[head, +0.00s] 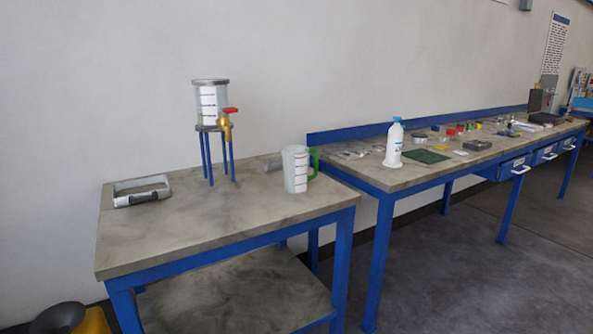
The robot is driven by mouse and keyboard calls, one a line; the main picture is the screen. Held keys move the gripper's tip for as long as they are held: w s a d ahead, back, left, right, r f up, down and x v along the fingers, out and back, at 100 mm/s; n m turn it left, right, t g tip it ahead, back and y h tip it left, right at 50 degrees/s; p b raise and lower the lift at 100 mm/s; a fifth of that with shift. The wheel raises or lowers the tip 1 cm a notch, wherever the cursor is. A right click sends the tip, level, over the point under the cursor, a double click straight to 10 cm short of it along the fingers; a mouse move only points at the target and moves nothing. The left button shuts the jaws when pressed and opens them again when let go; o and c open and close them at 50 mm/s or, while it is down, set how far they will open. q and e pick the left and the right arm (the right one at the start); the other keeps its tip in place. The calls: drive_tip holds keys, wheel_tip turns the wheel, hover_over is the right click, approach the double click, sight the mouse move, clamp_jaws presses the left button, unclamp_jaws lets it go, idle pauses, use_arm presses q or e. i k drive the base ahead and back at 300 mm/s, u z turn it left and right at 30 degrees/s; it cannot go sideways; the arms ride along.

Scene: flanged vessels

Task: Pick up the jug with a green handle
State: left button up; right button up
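The jug (296,172) is a whitish, see-through measuring jug with dark level marks. It stands upright near the right end of the near table (220,222). Its green handle (314,163) points right. A clear vessel (209,103) with a grey lid stands behind and left of it on a blue-legged stand (206,160). A brass valve (225,127) with a red lever is on the vessel's right side. Neither of my grippers is in the head view.
A grey frame-like object with a black part (142,191) lies at the table's left. A blue-framed bench (400,178) on the right holds a white bottle (394,143) and several small items. The near table's front is clear.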

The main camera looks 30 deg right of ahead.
sight(295, 157)
drive_tip(key=u, duration=0.05)
drive_tip(key=k, duration=0.5)
drive_tip(key=z, duration=0.7)
drive_tip(key=i, duration=1.15)
drive_tip(key=z, duration=0.05)
